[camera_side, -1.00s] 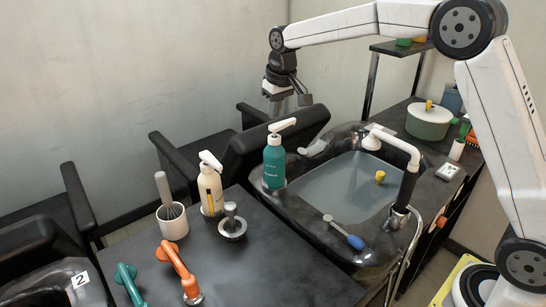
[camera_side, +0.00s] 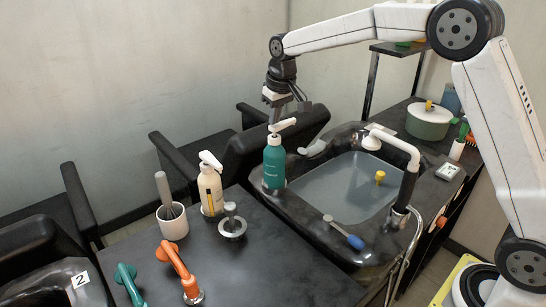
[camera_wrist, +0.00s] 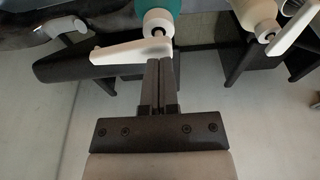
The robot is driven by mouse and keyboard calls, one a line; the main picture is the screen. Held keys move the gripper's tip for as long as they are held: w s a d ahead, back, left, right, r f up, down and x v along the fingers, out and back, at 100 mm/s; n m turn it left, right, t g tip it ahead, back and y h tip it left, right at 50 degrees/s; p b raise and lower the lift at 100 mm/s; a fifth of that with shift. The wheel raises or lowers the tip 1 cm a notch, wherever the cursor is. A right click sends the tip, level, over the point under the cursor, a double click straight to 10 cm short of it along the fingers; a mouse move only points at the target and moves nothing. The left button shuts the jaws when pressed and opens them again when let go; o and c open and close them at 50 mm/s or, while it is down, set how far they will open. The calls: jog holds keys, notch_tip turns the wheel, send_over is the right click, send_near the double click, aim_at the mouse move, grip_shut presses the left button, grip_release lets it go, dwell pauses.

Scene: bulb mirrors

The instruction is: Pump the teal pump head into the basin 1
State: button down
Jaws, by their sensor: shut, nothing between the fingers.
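The teal pump bottle (camera_side: 274,165) stands upright on the black rim at the basin's left corner. Its white pump head (camera_side: 282,125) has a nozzle that points right, toward the basin (camera_side: 345,190), in the side view. My gripper (camera_side: 287,118) is shut and empty, its fingers just above or beside the white pump head. In the wrist view the shut fingers (camera_wrist: 158,66) reach close to the white pump head (camera_wrist: 130,52), and the teal bottle (camera_wrist: 158,5) shows beyond it. I cannot tell whether the fingertips touch the head.
A white-headed faucet (camera_side: 394,145), a yellow object (camera_side: 380,177) and a blue-handled tool (camera_side: 345,232) are at the basin. Black chairs (camera_side: 190,155) stand behind.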

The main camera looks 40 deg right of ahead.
jog(key=shift+f, duration=1)
jog(key=shift+r, duration=1.55)
jog(key=shift+f, duration=0.4)
jog(key=shift+f, duration=1.1)
jog(key=shift+r, duration=1.5)
jog(key=shift+r, duration=0.1)
